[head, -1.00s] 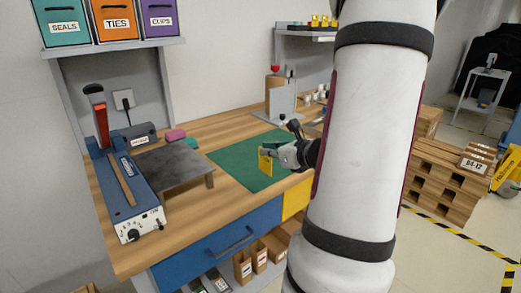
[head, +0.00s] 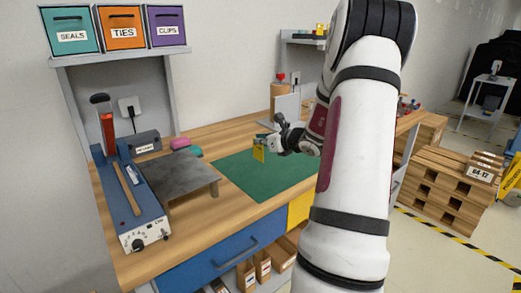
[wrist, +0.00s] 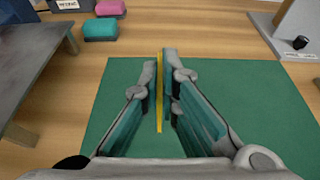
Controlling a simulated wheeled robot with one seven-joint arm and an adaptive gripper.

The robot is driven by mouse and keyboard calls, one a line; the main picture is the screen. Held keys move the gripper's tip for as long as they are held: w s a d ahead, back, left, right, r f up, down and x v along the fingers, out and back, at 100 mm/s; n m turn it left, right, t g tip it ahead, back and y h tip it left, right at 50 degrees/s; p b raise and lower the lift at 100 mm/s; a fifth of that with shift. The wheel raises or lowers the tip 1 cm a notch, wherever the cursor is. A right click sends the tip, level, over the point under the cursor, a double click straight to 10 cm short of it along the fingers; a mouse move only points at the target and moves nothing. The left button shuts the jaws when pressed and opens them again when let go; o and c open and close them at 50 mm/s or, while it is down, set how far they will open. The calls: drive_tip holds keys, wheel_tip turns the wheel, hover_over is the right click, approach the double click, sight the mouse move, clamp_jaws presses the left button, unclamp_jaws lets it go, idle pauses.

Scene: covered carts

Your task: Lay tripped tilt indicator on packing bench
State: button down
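My gripper (head: 268,146) is over the green mat on the packing bench, shut on a thin yellow tilt indicator (head: 258,152). In the wrist view the yellow indicator (wrist: 160,92) stands edge-on between the two fingers of my gripper (wrist: 162,75). Its face markings are too small to read. The packing bench (head: 130,262) has a wooden top with the green mat (head: 260,188) at its middle. The indicator appears to be above the mat; I cannot tell the exact gap.
A blue heat sealer (head: 138,210) and a low grey metal stand (head: 180,176) are left of the mat. Pink and green blocks (head: 186,147) lie behind it. A grey upright fixture (head: 286,108) stands at the back right. The front of the mat is clear.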

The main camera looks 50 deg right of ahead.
sight(258, 150)
drive_tip(key=shift+w+d+f, duration=0.1)
drive_tip(key=shift+w+f, duration=0.05)
drive_tip(key=shift+f, duration=0.75)
drive_tip(key=shift+w+d+f, duration=0.1)
drive_tip(key=shift+f, duration=0.8)
drive_tip(key=shift+f+b, duration=0.1)
drive_tip(key=shift+b, duration=0.2)
drive_tip(key=shift+f, duration=0.25)
drive_tip(key=c, duration=1.8)
unclamp_jaws()
drive_tip(key=shift+r, duration=0.15)
